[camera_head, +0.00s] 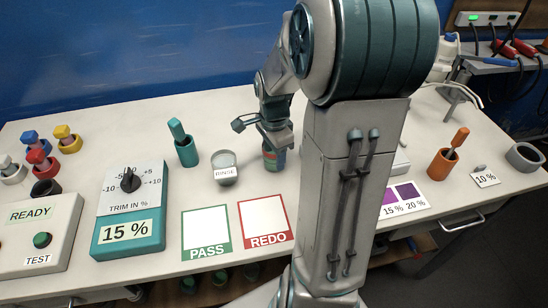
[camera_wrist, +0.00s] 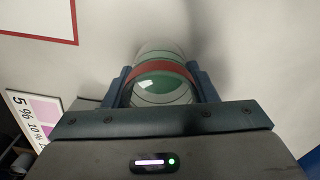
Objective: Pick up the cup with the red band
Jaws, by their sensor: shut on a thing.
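The cup with the red band (camera_wrist: 160,72) is a clear cup with a red ring around it and green showing inside. In the wrist view it sits between the two fingers of my gripper (camera_wrist: 162,85), which is shut on it. In the head view the cup (camera_head: 270,160) shows at the end of my arm, behind the REDO card, partly covered by my gripper (camera_head: 274,140). I cannot tell whether the cup touches the table or is slightly raised.
The RINSE cup (camera_head: 224,168) stands close on the left, with a teal holder (camera_head: 187,152) beyond it. The PASS card (camera_head: 206,230) and REDO card (camera_head: 265,221) lie in front. The trim box (camera_head: 130,210) is further left. An orange holder (camera_head: 442,163) stands at the right.

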